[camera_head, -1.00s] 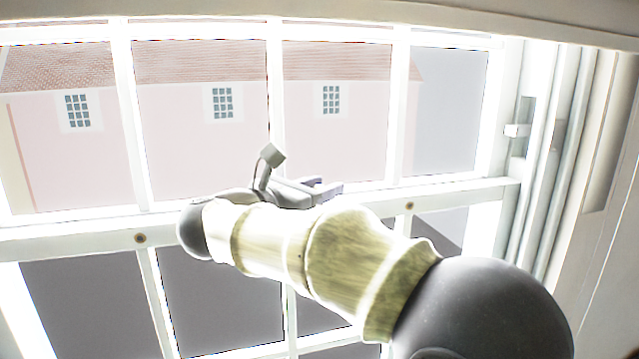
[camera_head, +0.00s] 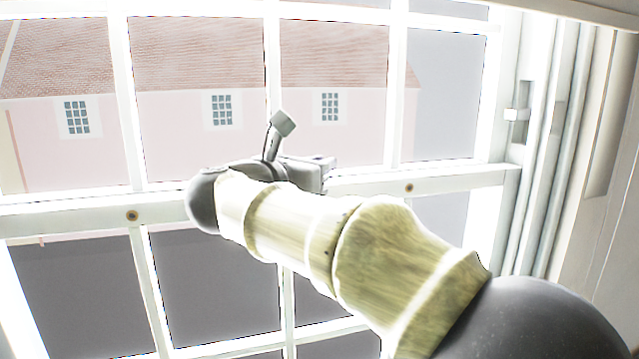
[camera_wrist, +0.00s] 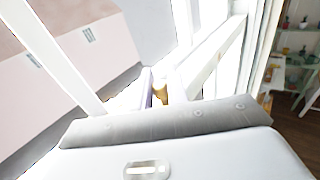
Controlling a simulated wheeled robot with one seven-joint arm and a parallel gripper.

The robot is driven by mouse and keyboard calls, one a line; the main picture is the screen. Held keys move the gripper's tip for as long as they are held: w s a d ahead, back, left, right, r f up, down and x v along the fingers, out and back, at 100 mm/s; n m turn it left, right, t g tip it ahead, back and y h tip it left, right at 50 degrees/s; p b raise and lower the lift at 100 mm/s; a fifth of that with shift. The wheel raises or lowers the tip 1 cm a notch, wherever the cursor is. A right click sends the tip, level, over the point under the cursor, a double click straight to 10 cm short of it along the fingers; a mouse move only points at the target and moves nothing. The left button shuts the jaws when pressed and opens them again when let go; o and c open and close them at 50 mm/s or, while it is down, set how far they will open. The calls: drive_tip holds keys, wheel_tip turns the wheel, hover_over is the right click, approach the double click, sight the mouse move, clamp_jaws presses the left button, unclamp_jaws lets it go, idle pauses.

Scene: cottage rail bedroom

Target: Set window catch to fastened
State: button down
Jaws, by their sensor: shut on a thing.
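The sash window's meeting rail (camera_head: 440,180) runs across the head view, with small brass-coloured fittings on it. My gripper (camera_head: 328,172) is at this rail, near the middle upright bar, beyond my arm. In the wrist view my gripper (camera_wrist: 160,90) is shut on a small brass-coloured piece, which looks like the window catch (camera_wrist: 159,92). Only a little of the catch shows between the fingers. In the head view the catch is hidden behind my arm and gripper, and I cannot tell its angle.
White glazing bars (camera_head: 398,90) stand close around my gripper. The window's right jamb (camera_head: 530,180) has a small white block (camera_head: 516,114). A pink house with a tiled roof is outside. Shelves (camera_wrist: 298,50) with small objects show at right in the wrist view.

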drive_tip(key=shift+w+f+n+t+y+b, duration=0.15)
drive_tip(key=shift+w+n+t+y+b, duration=0.25)
drive_tip(key=shift+y+b, duration=0.55)
drive_tip(key=shift+w+f+n+t+y+b, duration=0.2)
drive_tip(key=shift+n+t+y+b, duration=0.3)
drive_tip(key=shift+b, duration=0.85)
drive_tip(key=shift+w+a+r+n+y+b, duration=0.2)
drive_tip(key=shift+w+r+n+y+b, duration=0.15)
drive_tip(key=shift+n+y+b, duration=0.45)
drive_tip(key=c, duration=1.4)
unclamp_jaws()
drive_tip(key=shift+a, duration=0.1)
drive_tip(key=shift+c, duration=0.2)
